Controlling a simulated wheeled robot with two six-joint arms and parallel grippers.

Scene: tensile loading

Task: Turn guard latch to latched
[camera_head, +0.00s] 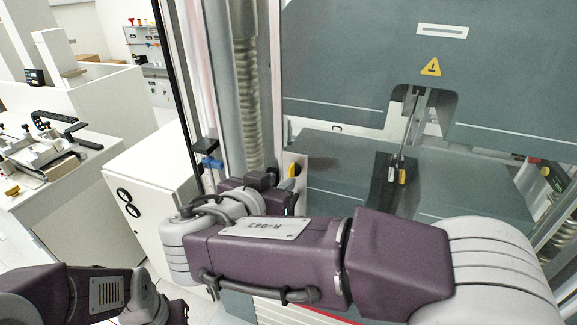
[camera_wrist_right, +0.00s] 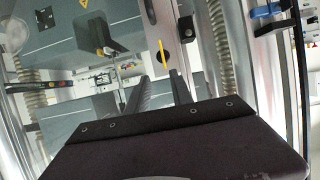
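The guard latch shows as a yellow lever (camera_wrist_right: 163,56) on a pale metal plate with dark round holes in the right wrist view. The lever looks nearly upright there. In the head view its yellow part (camera_head: 292,171) shows just beyond my right wrist, partly hidden by it. My right gripper (camera_wrist_right: 158,76) has its two dark fingers apart with nothing between them. The lever appears just past the fingertips, roughly in line with the gap; I cannot tell whether they touch. My left arm shows at the lower left of the head view, but its gripper is out of frame.
The grey guard panel (camera_head: 370,50) with a warning triangle stands behind my right arm. A ribbed column (camera_head: 246,85) and a blue fitting (camera_head: 208,163) are beside the latch. A metal rod specimen or grip (camera_head: 408,125) stands in the machine's opening. White cabinets (camera_head: 150,200) are at left.

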